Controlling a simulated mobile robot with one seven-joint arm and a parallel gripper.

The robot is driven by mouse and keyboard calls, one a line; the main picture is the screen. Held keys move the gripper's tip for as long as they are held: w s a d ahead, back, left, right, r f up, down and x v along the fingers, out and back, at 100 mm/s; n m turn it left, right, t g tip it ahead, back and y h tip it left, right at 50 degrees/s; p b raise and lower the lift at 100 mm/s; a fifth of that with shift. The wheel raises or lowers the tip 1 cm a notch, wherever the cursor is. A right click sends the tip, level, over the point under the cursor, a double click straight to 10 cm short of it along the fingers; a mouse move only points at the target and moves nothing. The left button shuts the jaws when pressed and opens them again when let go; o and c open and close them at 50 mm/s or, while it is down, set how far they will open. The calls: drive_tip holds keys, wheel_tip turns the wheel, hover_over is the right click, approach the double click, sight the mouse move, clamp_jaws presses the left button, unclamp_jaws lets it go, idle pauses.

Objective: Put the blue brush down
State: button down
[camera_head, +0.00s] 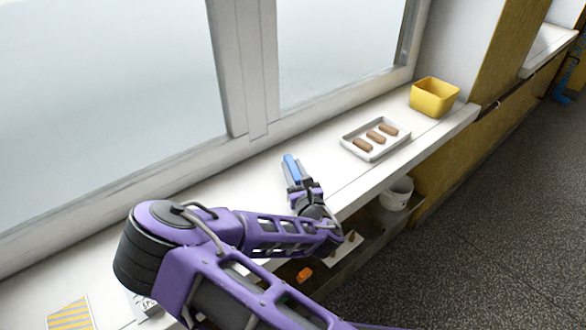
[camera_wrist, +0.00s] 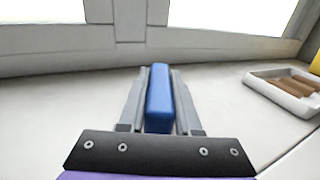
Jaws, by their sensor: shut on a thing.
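The blue brush (camera_head: 291,167) is held in my gripper (camera_head: 296,180) over the white window sill, left of the white tray. In the wrist view the blue brush (camera_wrist: 159,98) shows as a blue block between the two grey fingers of my gripper (camera_wrist: 160,100), pointing away toward the window. The gripper is shut on it. Only the blue part shows; no bristles can be seen. I cannot tell whether the brush touches the sill.
A white tray (camera_head: 350,148) with several brown bars lies on the sill (camera_head: 240,181) to the right. A yellow bin (camera_head: 434,98) stands beyond it. A white bucket (camera_head: 395,194) and an orange item (camera_head: 304,275) sit below the sill.

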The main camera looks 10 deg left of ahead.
drive_tip(key=c, duration=0.6)
unclamp_jaws()
drive_tip(key=shift+f, duration=0.15)
